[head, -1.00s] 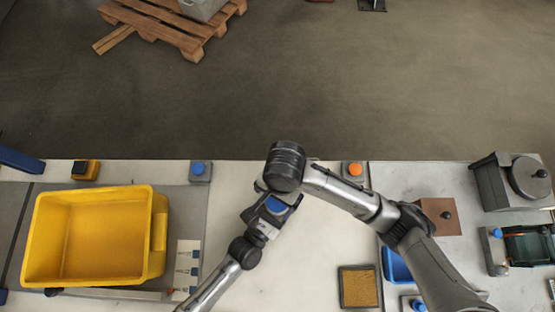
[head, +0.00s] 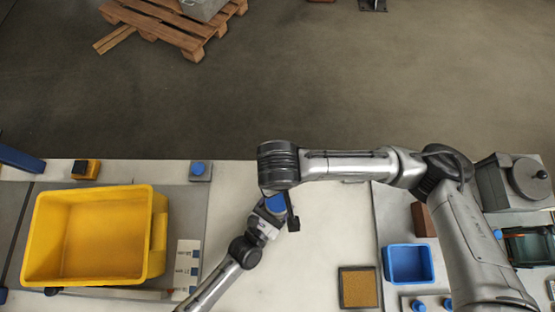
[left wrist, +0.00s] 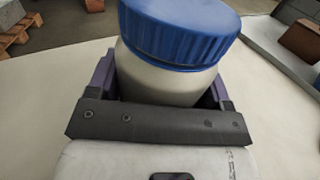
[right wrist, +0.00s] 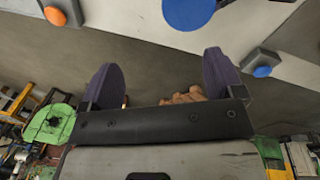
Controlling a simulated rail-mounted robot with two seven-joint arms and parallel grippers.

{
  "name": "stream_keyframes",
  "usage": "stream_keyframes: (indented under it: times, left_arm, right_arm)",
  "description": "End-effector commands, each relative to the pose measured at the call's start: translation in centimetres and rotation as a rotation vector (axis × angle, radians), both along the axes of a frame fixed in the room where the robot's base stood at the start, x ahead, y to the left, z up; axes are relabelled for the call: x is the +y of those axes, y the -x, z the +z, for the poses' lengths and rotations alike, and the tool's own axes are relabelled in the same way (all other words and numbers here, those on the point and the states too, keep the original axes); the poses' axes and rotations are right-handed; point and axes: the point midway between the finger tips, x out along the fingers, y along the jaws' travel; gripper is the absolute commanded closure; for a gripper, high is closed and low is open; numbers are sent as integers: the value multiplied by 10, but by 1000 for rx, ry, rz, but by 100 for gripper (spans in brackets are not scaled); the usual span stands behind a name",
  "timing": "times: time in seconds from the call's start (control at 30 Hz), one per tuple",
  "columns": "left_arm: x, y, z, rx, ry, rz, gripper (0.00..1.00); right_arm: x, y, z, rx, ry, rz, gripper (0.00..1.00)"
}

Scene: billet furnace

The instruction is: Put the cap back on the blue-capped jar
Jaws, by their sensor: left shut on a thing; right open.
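The jar (left wrist: 165,82) is pale with a ribbed blue cap (left wrist: 180,32). In the left wrist view the cap sits on top of the jar; whether it is screwed down I cannot tell. My left gripper (left wrist: 160,92) is shut around the jar's body, below the cap. In the head view the cap (head: 275,203) shows over the white table, just below my right wrist. My right gripper (right wrist: 162,80) is open, with nothing between its fingers. A blue disc, apparently the cap (right wrist: 190,8), is beyond its fingertips at the top of the right wrist view.
A yellow bin (head: 158,238) stands on the left. A blue tray (head: 408,247) and a framed tan pad (head: 358,287) lie to the right. A blue button box (head: 199,171) is at the far edge. The table around the jar is mostly clear.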

Motion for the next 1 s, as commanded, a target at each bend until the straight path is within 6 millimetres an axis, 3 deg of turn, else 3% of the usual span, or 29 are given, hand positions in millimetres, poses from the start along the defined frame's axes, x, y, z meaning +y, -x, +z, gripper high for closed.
stream_keyframes:
  times: [0.3,0.6,0.8,1.0]
  left_arm:
    - [0,0,0,1,-1,0,93]
    - [0,0,0,1,-1,0,93]
    - [0,0,0,1,-1,0,93]
    - [0,0,0,1,-1,0,93]
  right_arm:
    - [9,20,-8,117,-7,690,13]
    - [16,24,-8,148,-25,1224,13]
    - [17,24,-8,149,-18,1438,13]
    - [17,24,-8,151,-10,1536,13]
